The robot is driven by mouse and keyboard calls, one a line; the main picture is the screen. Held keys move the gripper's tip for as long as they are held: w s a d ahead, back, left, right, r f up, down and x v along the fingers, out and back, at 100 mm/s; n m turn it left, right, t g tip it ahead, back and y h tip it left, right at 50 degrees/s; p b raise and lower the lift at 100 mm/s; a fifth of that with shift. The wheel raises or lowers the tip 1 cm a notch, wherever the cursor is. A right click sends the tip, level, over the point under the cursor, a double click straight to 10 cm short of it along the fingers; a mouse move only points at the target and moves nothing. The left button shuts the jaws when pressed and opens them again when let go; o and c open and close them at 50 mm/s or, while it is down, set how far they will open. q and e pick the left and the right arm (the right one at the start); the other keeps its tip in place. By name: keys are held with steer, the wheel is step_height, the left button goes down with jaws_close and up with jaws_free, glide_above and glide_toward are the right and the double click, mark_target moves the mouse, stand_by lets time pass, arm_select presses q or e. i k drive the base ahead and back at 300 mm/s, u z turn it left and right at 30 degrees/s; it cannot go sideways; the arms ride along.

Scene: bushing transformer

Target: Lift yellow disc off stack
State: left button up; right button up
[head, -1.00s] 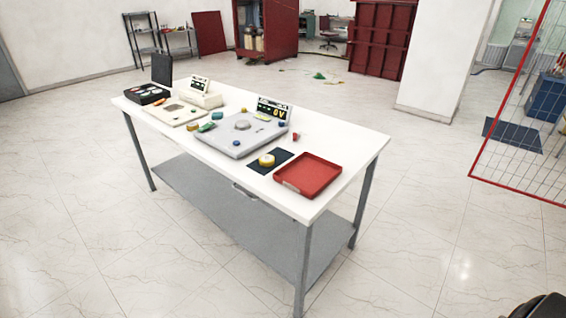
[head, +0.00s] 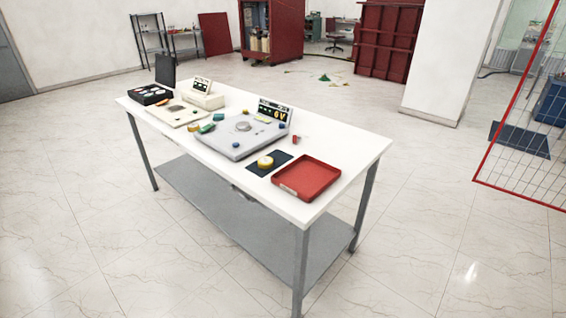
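A small stack with a yellow disc (head: 265,162) sits on a dark mat (head: 256,171) near the front edge of the white table (head: 345,150). The stack shows a pale top and a yellow side; it is too small to tell its layers apart. Another small yellowish round piece (head: 190,126) lies farther left on the table. Neither of my grippers shows in the head view.
A red tray (head: 306,178) stands right of the mat. A grey device (head: 240,138) with a 0V display (head: 273,112) stands behind it. A pale device (head: 203,100) and black case (head: 151,95) are farther left. Open floor surrounds the table.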

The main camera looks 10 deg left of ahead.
mark_target(264, 163)
steer(key=i, duration=1)
steer(key=u, duration=0.05)
